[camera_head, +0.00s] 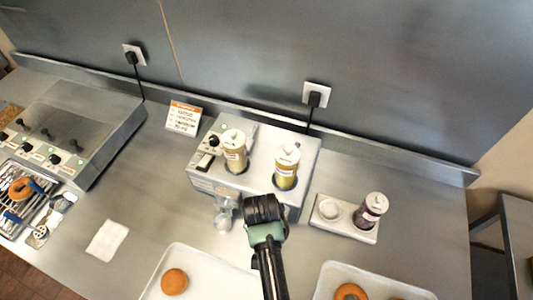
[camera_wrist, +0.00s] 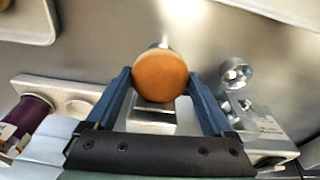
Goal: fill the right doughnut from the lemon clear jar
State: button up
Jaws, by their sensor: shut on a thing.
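My gripper (camera_head: 264,208) is in front of the filling machine (camera_head: 212,184). In the wrist view its two blue fingers (camera_wrist: 160,78) are shut on a plain round brown doughnut (camera_wrist: 160,68); the head view hides this doughnut behind the gripper. Two clear jars with yellowish contents and white lids stand in the machine, a left jar (camera_head: 235,158) and a right jar (camera_head: 286,172). Their labels are too small to read, so I cannot tell which is lemon.
A dark purple jar (camera_head: 371,210) stands in a white holder (camera_head: 330,231) to the right. A white napkin (camera_head: 108,241) lies left.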

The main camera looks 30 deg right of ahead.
jog(key=shift+s+a+r+p, duration=0.1)
jog(key=shift+s+a+p, duration=0.05)
jog(key=shift+a+p, duration=0.15)
jog(key=shift+s+a+p, duration=0.3)
jog(key=shift+p, duration=0.05)
jog(key=shift+s+a, duration=0.1)
dwell(1.2)
jog(key=shift+s+a+p, duration=0.6)
jog(key=shift+a+p, duration=0.05)
jog(key=shift+a, duration=0.15)
jog(key=shift+s+a+p, duration=0.55)
jog(key=shift+a+p, duration=0.1)
jog(key=shift+a, duration=0.1)
jog(key=r+p, duration=0.1)
jog(key=s+a+r+p, duration=0.1)
jog(key=p, duration=0.1)
jog(key=r+p, duration=0.2)
jog(key=shift+s+a, duration=0.15)
jog(key=shift+a, duration=0.15)
